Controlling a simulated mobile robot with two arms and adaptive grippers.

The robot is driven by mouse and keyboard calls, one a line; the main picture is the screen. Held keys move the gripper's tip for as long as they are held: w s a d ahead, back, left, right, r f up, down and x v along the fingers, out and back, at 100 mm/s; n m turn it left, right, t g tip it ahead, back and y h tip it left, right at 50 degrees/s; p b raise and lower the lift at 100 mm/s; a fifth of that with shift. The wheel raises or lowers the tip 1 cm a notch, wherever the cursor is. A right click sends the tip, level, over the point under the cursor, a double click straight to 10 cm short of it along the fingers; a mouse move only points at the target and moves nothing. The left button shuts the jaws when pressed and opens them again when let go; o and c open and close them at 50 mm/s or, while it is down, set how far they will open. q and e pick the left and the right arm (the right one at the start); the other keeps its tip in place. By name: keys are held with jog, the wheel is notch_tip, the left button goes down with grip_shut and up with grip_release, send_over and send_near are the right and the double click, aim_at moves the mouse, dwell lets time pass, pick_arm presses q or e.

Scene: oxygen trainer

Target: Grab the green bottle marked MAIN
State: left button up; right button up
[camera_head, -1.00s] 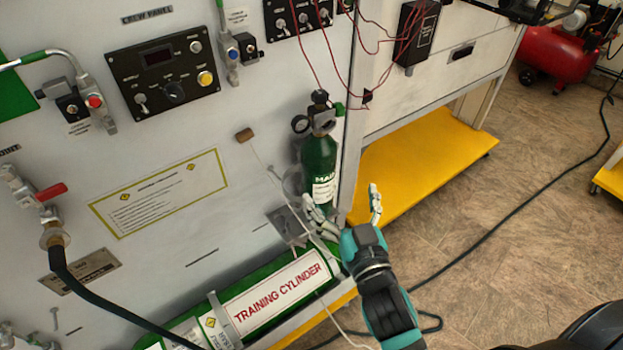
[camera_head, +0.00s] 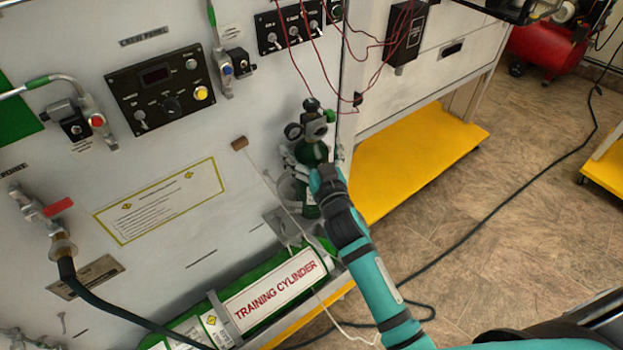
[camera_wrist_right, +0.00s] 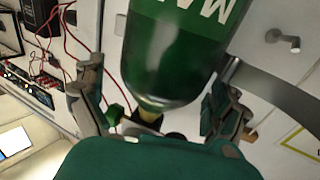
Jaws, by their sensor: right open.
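The green bottle (camera_head: 312,152) stands upright against the grey panel, with a dark valve and gauge on top. My right arm and gripper cover much of its body in the head view. In the right wrist view the bottle (camera_wrist_right: 175,55) fills the upper middle, with part of its white "MA" lettering showing. My right gripper (camera_wrist_right: 160,108) is open, with one finger on each side of the bottle near its shoulder. Its fingers also show around the bottle in the head view (camera_head: 312,160). I cannot tell whether they touch it. My left gripper is not in view.
A green training cylinder (camera_head: 222,310) lies below the bottle on a yellow-edged shelf. A cord with a brown toggle (camera_head: 239,143) hangs to the left of the bottle. Thin red wires (camera_head: 345,60) hang above. A yellow shelf (camera_head: 415,150) is to the right.

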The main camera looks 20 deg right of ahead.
jog(key=shift+w, duration=0.4)
jog(key=shift+s, duration=0.1)
jog(key=shift+c, duration=0.4)
jog(key=c, duration=1.6)
jog(key=shift+r, duration=0.35)
